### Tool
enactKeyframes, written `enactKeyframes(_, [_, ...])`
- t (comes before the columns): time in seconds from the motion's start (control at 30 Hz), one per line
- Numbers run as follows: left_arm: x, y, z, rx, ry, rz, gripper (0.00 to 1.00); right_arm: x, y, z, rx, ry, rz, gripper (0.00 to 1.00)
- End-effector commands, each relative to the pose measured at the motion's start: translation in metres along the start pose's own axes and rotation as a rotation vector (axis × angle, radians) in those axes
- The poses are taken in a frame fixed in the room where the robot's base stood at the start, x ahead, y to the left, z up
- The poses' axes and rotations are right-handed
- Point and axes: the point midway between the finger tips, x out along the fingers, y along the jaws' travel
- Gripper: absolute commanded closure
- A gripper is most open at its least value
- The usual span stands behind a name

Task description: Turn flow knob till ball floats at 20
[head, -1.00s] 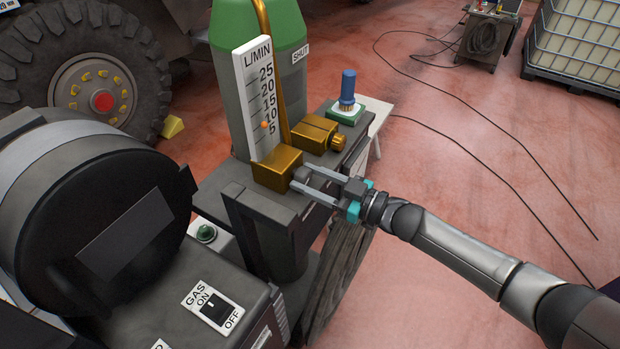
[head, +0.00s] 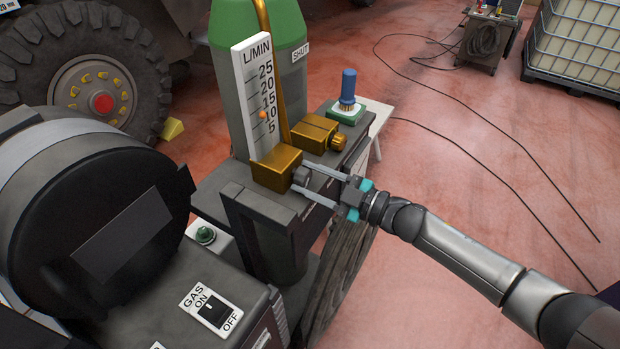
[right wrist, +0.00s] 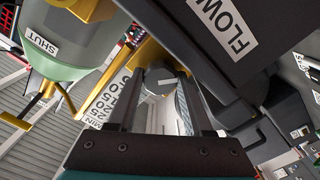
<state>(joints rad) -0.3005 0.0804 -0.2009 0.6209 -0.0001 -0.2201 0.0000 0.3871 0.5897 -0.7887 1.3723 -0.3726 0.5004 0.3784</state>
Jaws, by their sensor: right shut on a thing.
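The flow meter is a white L/MIN scale (head: 243,80) standing on a gold block (head: 275,168). Its small orange ball (head: 262,115) floats close to the 10 mark, well below 20. The dark grey flow knob (head: 301,175) sticks out of the block's right side. My right gripper (head: 304,179) reaches in from the right and is shut on this knob, one finger on either side. In the right wrist view the round knob face (right wrist: 158,80), with a pale line on it, sits between the fingertips. My left gripper is not in view.
A green gas cylinder (head: 290,25) with a SHUT label stands behind the meter. A second gold fitting (head: 318,132) and a blue-topped part (head: 347,90) are close by. A black welding helmet (head: 90,230) and a GAS ON/OFF switch (head: 213,310) are at the front left.

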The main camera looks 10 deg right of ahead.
Motion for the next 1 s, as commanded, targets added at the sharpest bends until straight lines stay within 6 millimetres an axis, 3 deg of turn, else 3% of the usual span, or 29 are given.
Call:
enactKeyframes(0.33, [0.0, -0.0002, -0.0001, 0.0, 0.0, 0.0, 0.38, 0.0002, 0.0005, -0.0009, -0.003, 0.002, 0.0, 1.0])
enactKeyframes(0.37, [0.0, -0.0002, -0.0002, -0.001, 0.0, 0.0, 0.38, 0.0002, 0.0005, -0.001, -0.003, 0.003, 0.0, 0.47])
enactKeyframes(0.6, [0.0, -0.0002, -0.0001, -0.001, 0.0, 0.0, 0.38, 0.0001, 0.0003, -0.0006, -0.002, 0.001, 0.0, 0.2])
enactKeyframes(1.0, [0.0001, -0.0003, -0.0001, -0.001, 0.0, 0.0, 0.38, 0.0, -0.0002, 0.0001, -0.001, 0.0, 0.0, 0.19])
